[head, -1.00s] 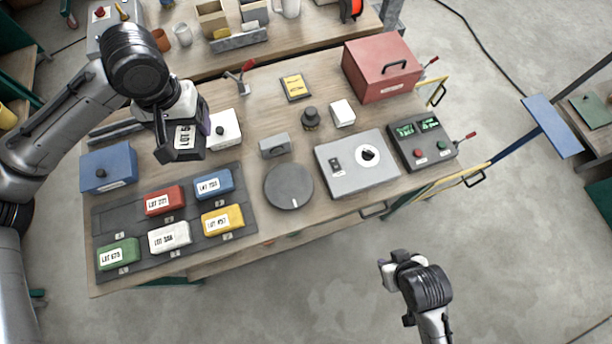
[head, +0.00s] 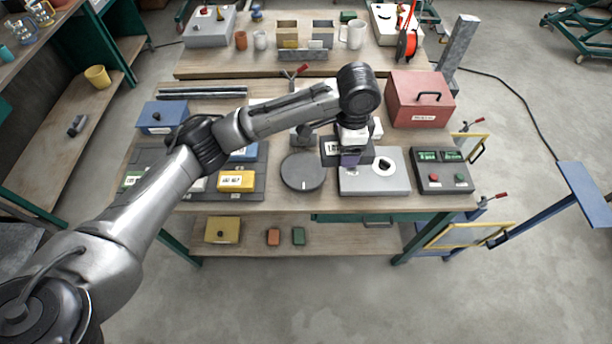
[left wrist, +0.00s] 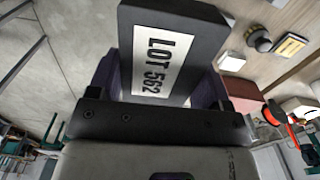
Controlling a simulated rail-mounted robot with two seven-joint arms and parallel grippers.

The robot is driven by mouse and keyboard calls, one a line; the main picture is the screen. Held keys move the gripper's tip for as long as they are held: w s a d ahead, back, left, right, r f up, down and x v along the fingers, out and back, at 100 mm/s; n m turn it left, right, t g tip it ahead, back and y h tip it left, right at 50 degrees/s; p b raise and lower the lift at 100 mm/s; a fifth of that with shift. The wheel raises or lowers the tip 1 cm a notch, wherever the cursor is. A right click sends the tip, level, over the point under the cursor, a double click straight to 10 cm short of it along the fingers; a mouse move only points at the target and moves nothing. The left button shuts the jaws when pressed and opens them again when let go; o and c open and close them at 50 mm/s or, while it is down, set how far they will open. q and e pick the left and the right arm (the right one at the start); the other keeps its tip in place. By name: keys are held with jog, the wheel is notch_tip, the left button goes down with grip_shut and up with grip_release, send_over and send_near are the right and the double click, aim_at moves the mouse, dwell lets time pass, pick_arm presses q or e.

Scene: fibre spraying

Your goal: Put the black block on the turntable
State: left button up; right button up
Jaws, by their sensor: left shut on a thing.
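The black block (head: 330,150) has a white label that reads LOT 562 in the left wrist view (left wrist: 165,50). My left gripper (head: 350,157) is shut on it, with the purple fingers on either side of the block. It is held up over the left part of the grey dial box, just right of the turntable in the head view. The turntable (head: 303,172) is a round dark grey disc on the bench, and its top is empty. My right gripper is not in view.
The grey dial box (head: 395,181) stands right of the turntable, with a green-display control box (head: 440,178) beyond. A red case (head: 418,105) stands at the back right.

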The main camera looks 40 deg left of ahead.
pick_arm(q)
jog(key=w+a+f+m+b, duration=0.2)
jog(key=f+m, duration=0.2)
jog(key=f, duration=0.3)
jog(key=w+a+f+m+b, duration=0.1)
jog(key=a+f+m+b, duration=0.1)
jog(key=f+m, duration=0.4)
jog(key=b, duration=0.1)
send_over(304, 170)
notch_tip(304, 170, down, 10)
jog(key=shift+r, duration=0.15)
jog(key=shift+f+b, duration=0.3)
jog(key=shift+f, duration=1.7)
jog(key=shift+f, duration=0.2)
jog(key=o, duration=1.3)
